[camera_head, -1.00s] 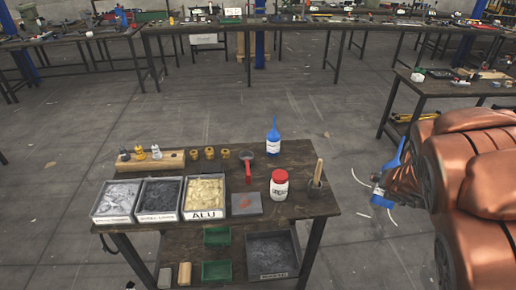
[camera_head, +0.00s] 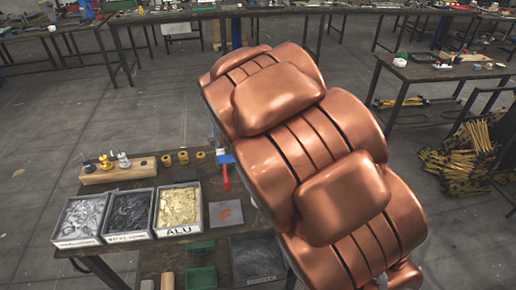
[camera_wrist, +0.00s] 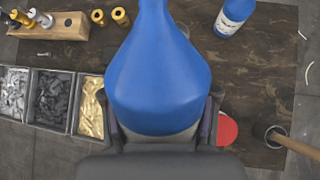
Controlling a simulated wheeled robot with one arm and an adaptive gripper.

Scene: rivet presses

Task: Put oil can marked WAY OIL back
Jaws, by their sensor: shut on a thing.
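In the wrist view, my gripper (camera_wrist: 161,128) is shut on a blue oil can (camera_wrist: 158,75), its wide body filling the middle. Its marking is not visible, so I cannot read WAY OIL on it. The gripper is over the dark worktable (camera_wrist: 190,50). A second blue can with a white label (camera_wrist: 228,25) stands on that table at the upper right, apart from the held one; its label is too small to read. In the head view, my arm hides the gripper; a small blue patch beside the arm could be either can.
A red-lidded jar (camera_wrist: 228,131) and a pot with wooden handle (camera_wrist: 274,136) stand right of the held can.

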